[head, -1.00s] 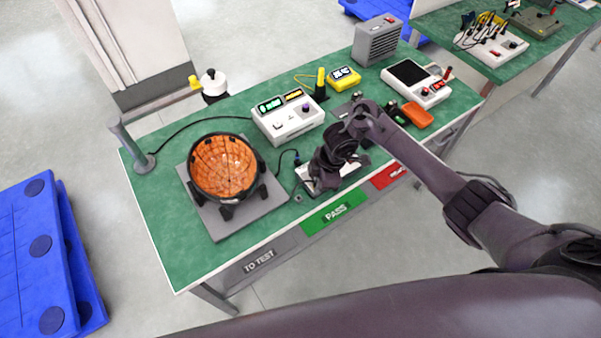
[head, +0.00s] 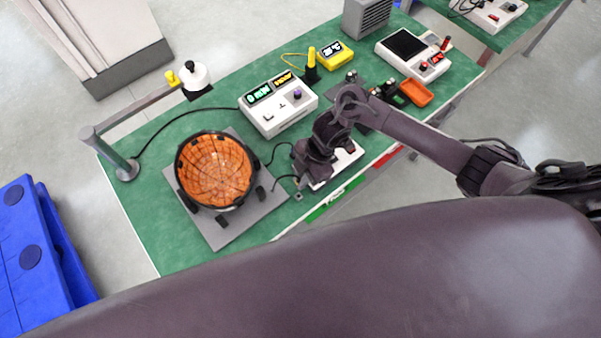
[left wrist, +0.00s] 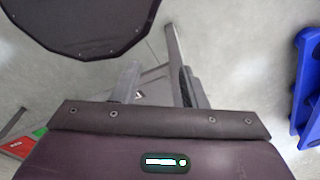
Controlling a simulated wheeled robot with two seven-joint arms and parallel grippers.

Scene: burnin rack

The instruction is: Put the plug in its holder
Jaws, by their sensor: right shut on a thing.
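My right gripper (head: 304,172) is low over the front of the green bench, beside the round orange-lined basket. It is shut on what looks like the plug, which the gripper hides. A thin black cable (head: 279,178) runs from the basket's side to the gripper. A small grey fitting (head: 298,197) sits at the bench's front edge, just below the gripper; I cannot tell whether it is the plug's holder. My left gripper (left wrist: 160,82) shows in the left wrist view with its two grey fingers apart and nothing between them, over the floor.
The basket (head: 216,170) stands on a grey plate (head: 232,238). A white tester (head: 279,106) stands behind my right gripper, and a white device (head: 346,160) lies partly under it. An orange tray (head: 416,92) is to the right. The bench's left front corner is clear.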

